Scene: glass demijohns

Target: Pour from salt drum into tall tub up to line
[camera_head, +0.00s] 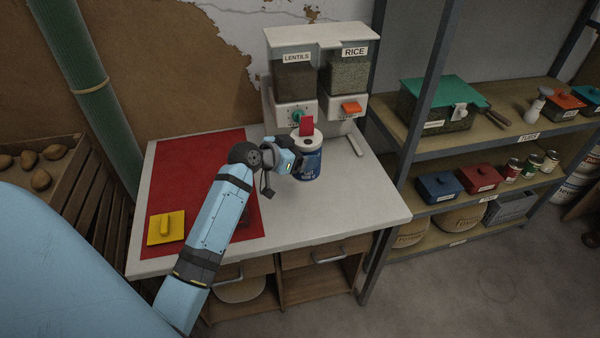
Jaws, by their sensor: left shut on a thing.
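The salt drum (311,166) is a blue cylinder with a pale top and a raised red spout flap. It stands upright at the table's middle, in front of the dispensers; whether its base touches the table is hard to tell. My left gripper (292,160) is shut on the drum's left side, its fingers partly hidden by the wrist. I cannot make out the tall tub or its line. A dark, unclear shape (243,217) shows beside my left forearm on the red mat. My right gripper is not in view.
A red mat (190,170) covers the table's left part, with a yellow lid (165,228) on it. Lentils (296,78) and rice (347,75) dispensers stand behind the drum. The grey table top (365,205) is clear at right. A loaded shelf (470,150) stands beyond.

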